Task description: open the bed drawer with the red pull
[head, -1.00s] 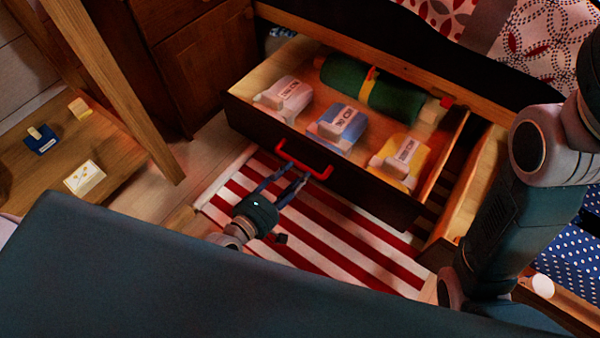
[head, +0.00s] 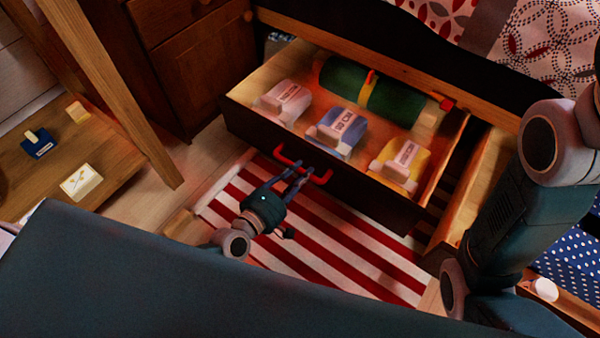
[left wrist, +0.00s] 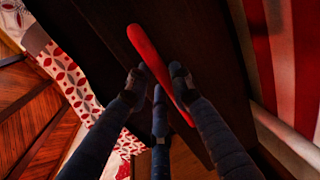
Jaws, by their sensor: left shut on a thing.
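The bed drawer (head: 369,200) with the red pull (head: 284,156) stands well out from under the bed, its dark front facing my left arm. It holds a pink, a blue and a yellow packet and a green roll with a yellow band. My left gripper (head: 289,170) reaches up to the drawer front and is shut on the pull. In the left wrist view the red pull (left wrist: 147,47) runs slantwise between the dark fingers (left wrist: 158,85), against the dark front. My right arm crosses the right side of the head view; its gripper is out of view.
A red-and-white striped rug (head: 335,250) lies below the drawer. A wooden compartment (head: 475,190) adjoins it on the right. A wooden cabinet (head: 205,60) stands close behind left. A low wooden table (head: 110,165) with small items and a slanting post (head: 110,90) are at left.

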